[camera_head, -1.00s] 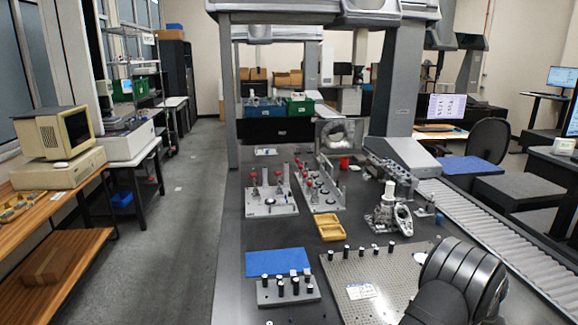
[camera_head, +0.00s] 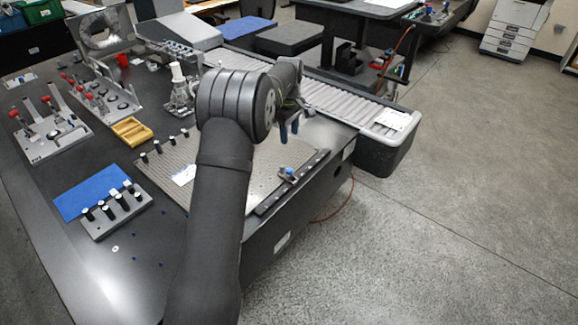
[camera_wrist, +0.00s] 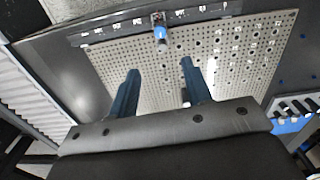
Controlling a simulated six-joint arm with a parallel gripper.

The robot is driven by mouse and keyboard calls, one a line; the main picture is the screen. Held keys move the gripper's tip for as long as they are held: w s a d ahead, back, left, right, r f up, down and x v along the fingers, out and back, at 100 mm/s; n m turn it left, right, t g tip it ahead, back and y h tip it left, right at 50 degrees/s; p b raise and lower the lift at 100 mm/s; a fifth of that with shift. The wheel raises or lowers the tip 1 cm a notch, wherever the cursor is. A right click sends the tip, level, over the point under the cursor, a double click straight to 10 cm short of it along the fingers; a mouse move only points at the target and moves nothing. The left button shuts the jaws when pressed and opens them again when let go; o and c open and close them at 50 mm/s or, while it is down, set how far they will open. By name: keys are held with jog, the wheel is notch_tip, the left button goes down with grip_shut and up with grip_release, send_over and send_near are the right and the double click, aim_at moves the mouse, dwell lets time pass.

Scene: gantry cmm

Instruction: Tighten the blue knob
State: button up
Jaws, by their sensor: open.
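The blue knob (camera_head: 289,171) sits on a small clamp on a dark rail along the near right edge of the perforated plate (camera_head: 262,160). In the wrist view the blue knob (camera_wrist: 160,33) is at the top middle, ahead of my fingers. My gripper (camera_head: 288,130) hangs above the plate, a little above the knob in the head view. In the wrist view my gripper (camera_wrist: 158,85) has its two blue fingers spread apart with nothing between them. The gripper is not touching the knob.
A yellow tray (camera_head: 132,131), a blue mat (camera_head: 92,192) and a block with black pegs (camera_head: 118,214) lie to the left. Black posts stand along the plate's far left edge. A roller conveyor (camera_head: 325,95) runs behind the arm. Open floor lies to the right.

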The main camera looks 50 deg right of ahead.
aim_at(290, 170)
jog(key=shift+n, duration=0.6)
notch_tip(290, 170, down, 16)
jog(key=shift+r, duration=0.25)
grip_shut()
